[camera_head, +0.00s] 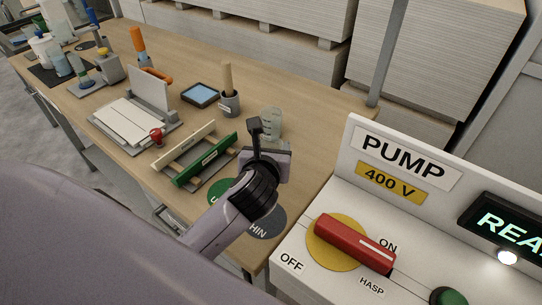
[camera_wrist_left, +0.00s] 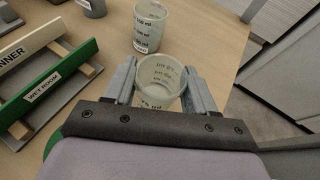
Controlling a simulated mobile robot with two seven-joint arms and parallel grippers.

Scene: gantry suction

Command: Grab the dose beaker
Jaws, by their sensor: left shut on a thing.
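A clear beaker with dark volume marks (camera_wrist_left: 160,78) stands between the two fingers of my left gripper (camera_wrist_left: 163,88) in the left wrist view. My left gripper is shut on it, with a finger against each side. A second clear marked beaker (camera_wrist_left: 149,27) stands just beyond it on the table. The second beaker also shows in the head view (camera_head: 271,120), behind my left gripper (camera_head: 268,152). The held beaker is hidden by the gripper in the head view. My right gripper is not in view.
A rack with a green "WET ROOM" bar (camera_head: 205,160) stands close on the left. A grey cup with a wooden handle (camera_head: 229,103) is behind it. The pump panel (camera_head: 345,215) with a red switch is at the right. Green and dark discs lie under my arm.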

